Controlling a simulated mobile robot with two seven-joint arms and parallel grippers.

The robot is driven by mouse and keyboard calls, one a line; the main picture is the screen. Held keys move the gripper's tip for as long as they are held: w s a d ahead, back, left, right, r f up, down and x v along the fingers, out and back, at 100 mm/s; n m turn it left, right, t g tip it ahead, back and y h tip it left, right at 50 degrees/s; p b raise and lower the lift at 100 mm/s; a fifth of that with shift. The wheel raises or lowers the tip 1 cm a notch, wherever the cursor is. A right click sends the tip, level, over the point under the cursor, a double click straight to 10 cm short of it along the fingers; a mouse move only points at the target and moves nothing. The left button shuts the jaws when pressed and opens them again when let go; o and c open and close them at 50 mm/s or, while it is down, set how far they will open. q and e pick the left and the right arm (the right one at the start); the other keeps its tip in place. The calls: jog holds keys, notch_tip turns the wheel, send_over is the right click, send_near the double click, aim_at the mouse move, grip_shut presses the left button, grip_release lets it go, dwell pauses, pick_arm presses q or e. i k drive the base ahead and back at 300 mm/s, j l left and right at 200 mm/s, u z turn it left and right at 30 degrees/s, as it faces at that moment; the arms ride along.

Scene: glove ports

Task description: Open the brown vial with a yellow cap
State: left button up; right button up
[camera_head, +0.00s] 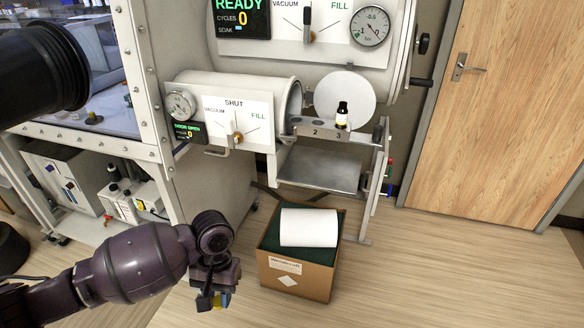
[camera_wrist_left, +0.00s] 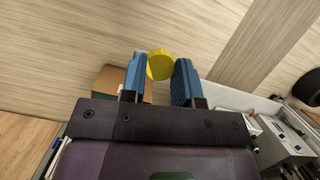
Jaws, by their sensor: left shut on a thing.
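My left gripper (camera_head: 214,301) is low in the head view, over the floor left of the cardboard box. In the left wrist view its blue fingers (camera_wrist_left: 160,82) are closed on a round yellow cap (camera_wrist_left: 160,65). Whether anything is attached to the cap cannot be seen. A dark brown vial (camera_head: 342,115) stands upright on the numbered shelf by the round door, near the number 3. It has a dark top and a pale label with some yellow. My left gripper is well below and left of it. My right gripper is not in view.
A cardboard box (camera_head: 296,277) with a white roll (camera_head: 309,227) stands on the floor below. A wooden door (camera_head: 495,110) is at right. Floor is clear at lower right.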

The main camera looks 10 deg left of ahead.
aim_at(342, 111)
jog(key=l+u, duration=0.1)
jog(key=u, duration=0.25)
jog(key=i+l+u, duration=0.1)
jog(key=u, duration=0.25)
jog(key=l+u, duration=0.1)
jog(key=u, duration=0.25)
jog(key=l+u, duration=0.55)
jog(key=l, duration=0.15)
jog(key=l+u, duration=0.15)
jog(key=l, duration=0.35)
jog(key=k+l+u, duration=0.15)
jog(key=l, duration=0.3)
jog(key=k+l+u, duration=0.15)
jog(key=l, duration=0.3)
jog(key=k+l, duration=0.1)
jog(key=l, duration=0.6)
jog(key=k+l, duration=0.15)
jog(key=l, duration=0.25)
